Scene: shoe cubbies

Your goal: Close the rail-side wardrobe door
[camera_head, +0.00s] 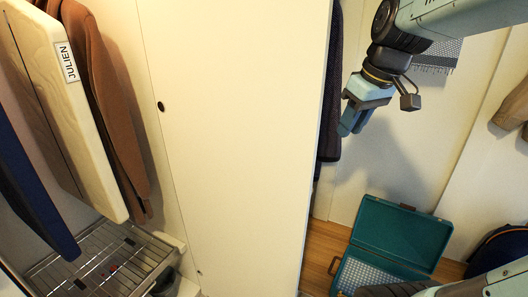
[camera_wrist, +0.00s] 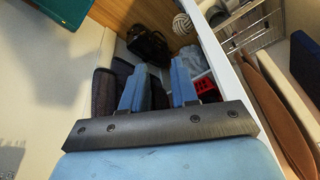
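A large white door panel (camera_head: 240,130) fills the middle of the head view, with a small dark round hole near its left edge. Its right edge stands free, and a dark garment (camera_head: 331,80) hangs just beyond it. In the wrist view the door shows as a narrow white edge (camera_wrist: 226,75) running down to the right. My gripper (camera_head: 352,122) is to the right of that edge and apart from it, pointing down. In the wrist view its two blue fingers (camera_wrist: 159,88) are separated, with nothing clearly held between them.
A teal open case (camera_head: 400,237) stands on the wooden floor at lower right. A black bag (camera_wrist: 150,47), a white ball (camera_wrist: 182,24) and a red item (camera_wrist: 203,86) lie beyond my fingers. Hanging clothes (camera_head: 110,100) and a wire rack (camera_head: 100,262) are at left.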

